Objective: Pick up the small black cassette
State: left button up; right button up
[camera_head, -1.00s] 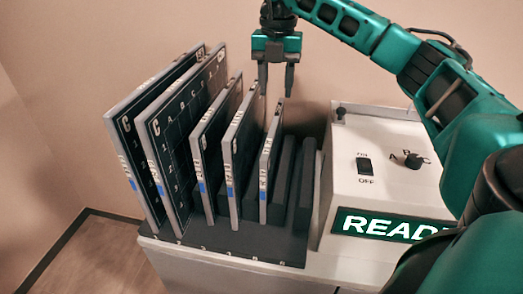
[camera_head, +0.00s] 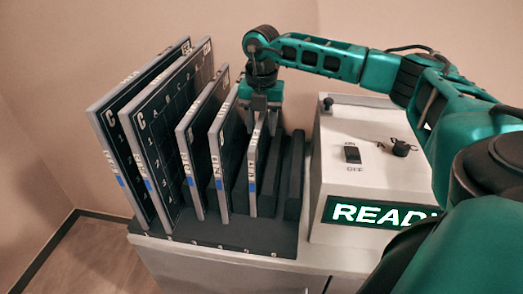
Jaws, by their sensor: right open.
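The small cassette (camera_head: 254,178), dark with a pale grey edge and a blue mark, stands upright in a slot of the black rack (camera_head: 225,236). It is the rightmost and smallest cassette there. My right gripper (camera_head: 262,128) is open and points down at its top edge, with one finger on each side of it. A gap to the cassette is hard to make out, and its upper rear part is partly hidden by the fingers. My left gripper is out of view.
Two medium cassettes (camera_head: 217,180) stand close to the left, with two large ones (camera_head: 148,160) beyond. Empty dark slots (camera_head: 294,180) lie to the right. Farther right is a white machine (camera_head: 335,165) with a switch, a knob and a lit READY display (camera_head: 375,213).

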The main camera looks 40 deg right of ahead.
grip_shut()
dwell(0.4)
jog(key=shift+r, duration=0.1)
dwell(0.9)
